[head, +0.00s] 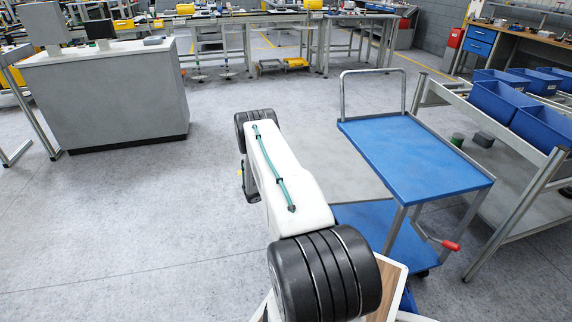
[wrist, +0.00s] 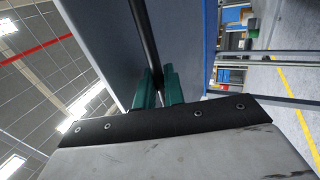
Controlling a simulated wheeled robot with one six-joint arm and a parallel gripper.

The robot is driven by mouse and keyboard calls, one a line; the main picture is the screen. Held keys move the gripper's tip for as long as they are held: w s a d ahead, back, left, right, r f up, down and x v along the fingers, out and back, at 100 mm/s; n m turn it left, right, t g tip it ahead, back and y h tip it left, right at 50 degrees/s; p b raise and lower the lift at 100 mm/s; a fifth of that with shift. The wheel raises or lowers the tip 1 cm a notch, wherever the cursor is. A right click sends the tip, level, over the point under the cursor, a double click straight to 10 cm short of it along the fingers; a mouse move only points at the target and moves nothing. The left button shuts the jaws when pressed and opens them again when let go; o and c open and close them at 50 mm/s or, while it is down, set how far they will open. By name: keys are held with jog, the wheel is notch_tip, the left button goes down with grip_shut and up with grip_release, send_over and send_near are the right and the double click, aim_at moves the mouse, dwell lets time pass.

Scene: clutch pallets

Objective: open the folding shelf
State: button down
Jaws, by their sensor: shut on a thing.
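A blue-topped trolley (head: 415,155) with a metal push handle and a lower blue deck stands right of my arm in the head view. A flat light grey panel (head: 330,165) shows between my arm and the trolley; it may be the folding shelf, but I cannot tell how it is joined. In the wrist view, the green fingers of my gripper (wrist: 158,90) are shut on a dark bar (wrist: 146,45). A grey-blue panel (wrist: 105,40) fills the view behind the bar. My arm hides most of my gripper in the head view.
A grey cabinet (head: 105,100) stands at the left. A rack with blue bins (head: 500,100) is close on the trolley's right. A red-gripped lever (head: 450,245) sticks out from the trolley. Workbenches line the back. The floor at the left is clear.

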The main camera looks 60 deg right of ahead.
jog(key=shift+s+d+f, duration=0.2)
jog(key=shift+d, duration=0.05)
jog(key=c, duration=1.6)
grip_release()
jog(key=shift+c, duration=0.2)
jog(key=shift+w+a, duration=0.15)
